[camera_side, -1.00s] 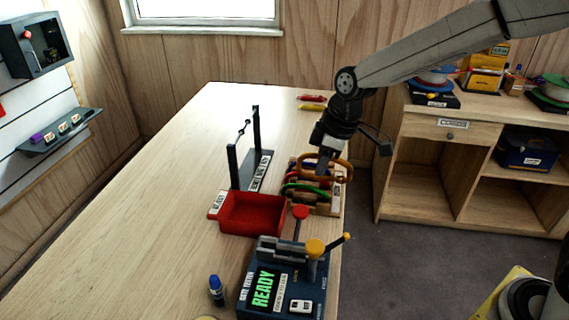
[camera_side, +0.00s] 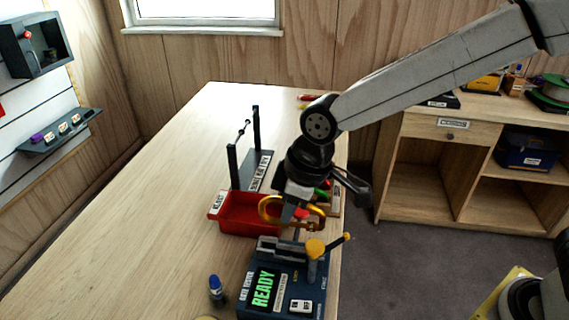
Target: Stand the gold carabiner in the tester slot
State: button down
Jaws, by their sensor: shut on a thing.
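The gold carabiner (camera_side: 268,211) is held in my gripper (camera_side: 297,211), which is shut on it. It hangs in the air with its long side roughly level, in front of the red tray as seen here. The tester (camera_side: 255,312) is a dark blue box on the table with a green READY screen (camera_side: 263,288). Its grey slot block (camera_side: 283,247) sits at the back of its top, just below the carabiner in the picture. A gap shows between carabiner and block. The gripper's fingertips are small and partly hidden by the carabiner.
A yellow-knobbed lever (camera_side: 316,248) rises at the tester's right. The red reject tray (camera_side: 232,226) lies behind the tester. A wooden rack (camera_side: 335,203) with other carabiners is mostly hidden by my arm. A dark post stand (camera_side: 232,165) stands farther back. A blue bottle (camera_side: 216,290) stands left.

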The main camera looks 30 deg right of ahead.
aim_at(289, 225)
jog(key=shift+f, duration=1.95)
jog(key=shift+f, duration=0.15)
jog(key=shift+f, duration=0.55)
jog(key=shift+f, duration=0.15)
jog(key=shift+f, duration=1.05)
jog(key=shift+f, duration=0.55)
jog(key=c, duration=0.6)
grip_release()
jog(key=shift+r, duration=0.1)
